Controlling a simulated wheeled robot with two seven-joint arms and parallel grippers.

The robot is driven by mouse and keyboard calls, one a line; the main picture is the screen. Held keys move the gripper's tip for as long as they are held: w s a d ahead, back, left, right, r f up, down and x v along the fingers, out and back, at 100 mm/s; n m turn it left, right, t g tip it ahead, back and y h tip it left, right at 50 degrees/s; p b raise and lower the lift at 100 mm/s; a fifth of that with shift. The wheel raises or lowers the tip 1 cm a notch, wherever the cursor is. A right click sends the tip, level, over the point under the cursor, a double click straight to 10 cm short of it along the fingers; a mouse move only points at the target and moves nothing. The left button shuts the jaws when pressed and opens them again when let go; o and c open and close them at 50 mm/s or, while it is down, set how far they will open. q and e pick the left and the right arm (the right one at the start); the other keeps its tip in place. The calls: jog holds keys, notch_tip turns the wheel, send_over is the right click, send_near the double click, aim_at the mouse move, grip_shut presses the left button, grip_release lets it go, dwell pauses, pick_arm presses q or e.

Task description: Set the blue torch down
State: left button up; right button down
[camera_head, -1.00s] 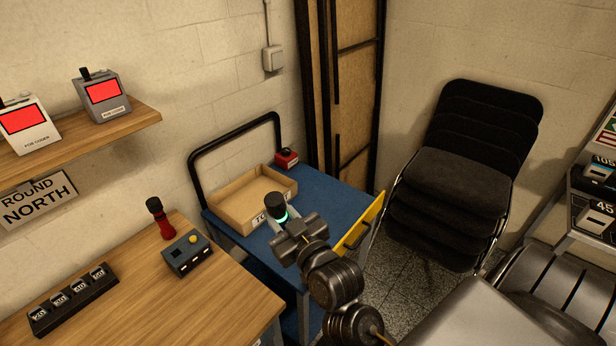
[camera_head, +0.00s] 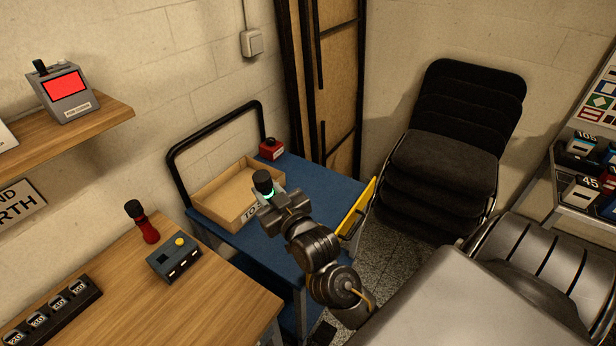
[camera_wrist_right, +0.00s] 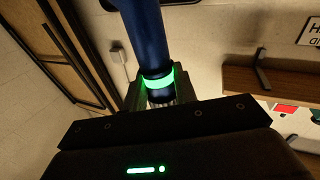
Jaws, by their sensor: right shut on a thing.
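My right gripper (camera_head: 267,200) is shut on the blue torch. In the head view, the torch's dark head (camera_head: 262,182) points up, with a glowing green ring below it. In the right wrist view, the torch's blue body (camera_wrist_right: 141,30) rises from between the fingers, and the ring (camera_wrist_right: 158,81) glows beside them. In the head view, the gripper and torch overlap the front right side of a cardboard tray (camera_head: 210,207) on the blue trolley top (camera_head: 310,184). I cannot tell how high above the trolley they are. My left gripper is not in view.
A red torch (camera_head: 146,228) stands on the wooden table (camera_head: 200,310) beside a box with a yellow button (camera_head: 172,261). A small red box (camera_head: 271,149) sits at the trolley's back. Stacked chairs (camera_head: 440,165) stand right. Bare blue top shows right of the tray.

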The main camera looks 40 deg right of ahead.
jog(key=w+d+f+m+h+b, duration=0.1)
jog(key=w+d+f, duration=0.1)
jog(key=d, duration=0.4)
jog(key=w+d+f+m+h+b, duration=0.1)
jog(key=w+d+f+h, duration=0.1)
jog(key=d+f, duration=0.3)
jog(key=w+d+f+m+g+h+b, duration=0.1)
jog(key=w+d+f, duration=0.3)
jog(key=d, duration=0.4)
jog(key=shift+d+m+b, duration=0.2)
jog(key=shift+m+b, duration=0.2)
jog(key=shift+m, duration=0.2)
jog(key=shift+f, duration=0.15)
notch_tip(320, 180, down, 7)
jog(key=b, duration=0.7)
jog(key=shift+f+b, duration=0.35)
jog(key=shift+b, duration=0.05)
